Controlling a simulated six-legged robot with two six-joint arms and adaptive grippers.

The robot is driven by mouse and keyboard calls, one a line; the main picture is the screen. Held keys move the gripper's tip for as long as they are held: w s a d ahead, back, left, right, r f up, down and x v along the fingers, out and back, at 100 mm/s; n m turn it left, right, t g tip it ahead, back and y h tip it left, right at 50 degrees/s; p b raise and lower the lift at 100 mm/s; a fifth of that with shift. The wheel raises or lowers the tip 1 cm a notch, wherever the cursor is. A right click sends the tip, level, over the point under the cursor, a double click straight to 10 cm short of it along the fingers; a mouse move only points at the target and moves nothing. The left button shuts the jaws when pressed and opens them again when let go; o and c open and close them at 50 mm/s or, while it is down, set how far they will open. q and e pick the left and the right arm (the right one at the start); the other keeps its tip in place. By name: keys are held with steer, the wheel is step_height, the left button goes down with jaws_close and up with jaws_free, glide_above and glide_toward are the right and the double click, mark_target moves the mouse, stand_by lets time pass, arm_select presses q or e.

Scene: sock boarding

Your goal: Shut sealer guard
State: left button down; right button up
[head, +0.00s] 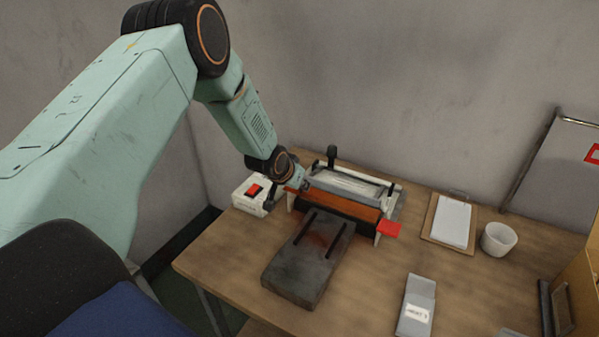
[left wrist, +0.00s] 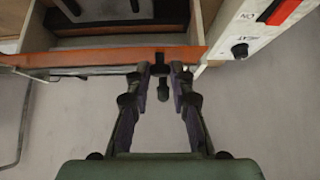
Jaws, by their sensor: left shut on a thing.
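The sealer (head: 388,212) stands near the back of the table. Its orange guard (head: 342,207) runs along its front side; its exact tilt is hard to tell. In the left wrist view the guard shows as a long orange edge (left wrist: 90,58) with a dark tab (left wrist: 160,56) on it. My left gripper (head: 299,184) is at the guard's left end in the head view. In the left wrist view its fingers (left wrist: 161,72) are closed on the tab at the guard's edge. The contact is small and partly hidden. My right gripper is not in view.
A white control box (head: 247,203) with a red switch is close left of my left gripper. A dark grey slab (head: 305,270) lies before the sealer.

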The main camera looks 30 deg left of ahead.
arm_select(q)
steer(key=shift+s+f+t+b, duration=0.25)
steer(key=shift+f+t+b, duration=0.3)
steer(key=shift+t, duration=0.2)
steer(key=shift+s+f+t+b, duration=0.25)
steer(key=shift+f+t+b, duration=0.15)
steer(key=shift+t+b, duration=0.25)
steer(key=shift+s+f+t+b, duration=0.1)
steer(key=shift+t+b, duration=0.25)
steer(key=shift+t, duration=0.15)
steer(key=c, duration=1.2)
jaws_free()
